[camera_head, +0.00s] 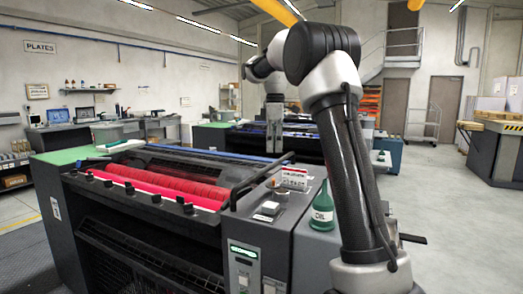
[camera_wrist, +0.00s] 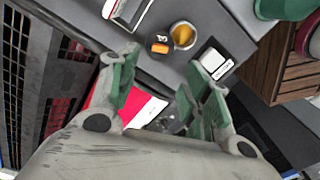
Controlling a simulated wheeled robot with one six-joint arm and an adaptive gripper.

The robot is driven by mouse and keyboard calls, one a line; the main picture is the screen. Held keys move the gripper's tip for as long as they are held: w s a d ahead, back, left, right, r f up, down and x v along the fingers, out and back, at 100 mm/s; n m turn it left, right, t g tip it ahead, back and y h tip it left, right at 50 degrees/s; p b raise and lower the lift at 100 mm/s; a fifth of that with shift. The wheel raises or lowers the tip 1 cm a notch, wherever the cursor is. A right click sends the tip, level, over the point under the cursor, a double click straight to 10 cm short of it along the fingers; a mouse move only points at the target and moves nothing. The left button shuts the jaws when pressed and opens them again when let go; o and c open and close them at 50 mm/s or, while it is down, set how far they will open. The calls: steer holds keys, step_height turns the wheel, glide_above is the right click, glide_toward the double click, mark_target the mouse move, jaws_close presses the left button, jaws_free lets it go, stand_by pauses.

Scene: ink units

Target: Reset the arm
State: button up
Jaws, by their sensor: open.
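My arm rises at the right of the head view, bends at the top and reaches away over the press. In the wrist view my gripper (camera_wrist: 166,62) is open, its two green-padded fingers apart. I see nothing held between the pads. Below the fingers is a grey surface with a cup with yellow-orange contents (camera_wrist: 183,35), a small orange-and-black item (camera_wrist: 160,47) and a white block with a dark label (camera_wrist: 215,60). In the head view the fingers are too small to make out.
A printing press (camera_head: 150,220) with red rollers (camera_head: 150,183) fills the left foreground. A green OIL bottle (camera_head: 321,208) stands close beside my arm. The floor at right (camera_head: 440,230) is clear.

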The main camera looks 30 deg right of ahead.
steer(key=f+m, duration=0.4)
steer(key=shift+s+f+m, duration=0.15)
steer(key=shift+s+m, duration=0.1)
steer(key=shift+m, duration=0.05)
steer(key=shift+s+a+f+m, duration=0.1)
steer(key=shift+s+f+m, duration=0.25)
steer(key=shift+s, duration=0.2)
steer(key=shift+s+a+f+m, duration=0.1)
steer(key=shift+s+f+m, duration=0.2)
steer(key=shift+s, duration=0.2)
steer(key=s+a+f+m+t, duration=0.1)
steer(key=s+a+m+t, duration=0.1)
steer(key=s, duration=1.4)
steer(key=s+a+f+m+t, duration=0.1)
steer(key=s+a+m+t, duration=0.1)
steer(key=s, duration=1.5)
steer(key=shift+a+m, duration=0.85)
steer(key=shift+a, duration=0.45)
